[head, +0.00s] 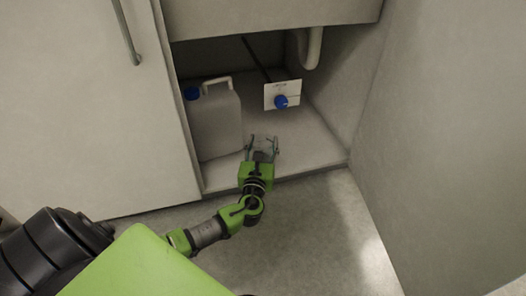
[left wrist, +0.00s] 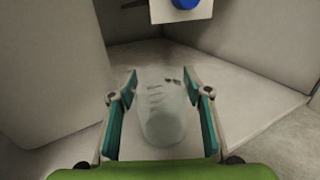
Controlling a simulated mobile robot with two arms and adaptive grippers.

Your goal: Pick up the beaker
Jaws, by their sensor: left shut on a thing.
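The beaker (left wrist: 161,112) is clear glass with dark markings and sits between the two fingers of my left gripper in the left wrist view. My left gripper (head: 262,146) reaches into the open cabinet in the head view, and its fingers are shut on the beaker. The beaker shows only faintly between the fingers in the head view (head: 264,142). The left gripper also shows in the left wrist view (left wrist: 160,100), with a teal pad on each side of the glass. I cannot tell whether the beaker touches the cabinet floor. My right gripper is not in view.
A white jerrycan (head: 216,124) with a blue cap stands left of the gripper in the cabinet. A white plate with a blue knob (head: 281,101) is behind the gripper. The cabinet walls bound both sides. The cabinet floor (head: 312,143) is clear to the right.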

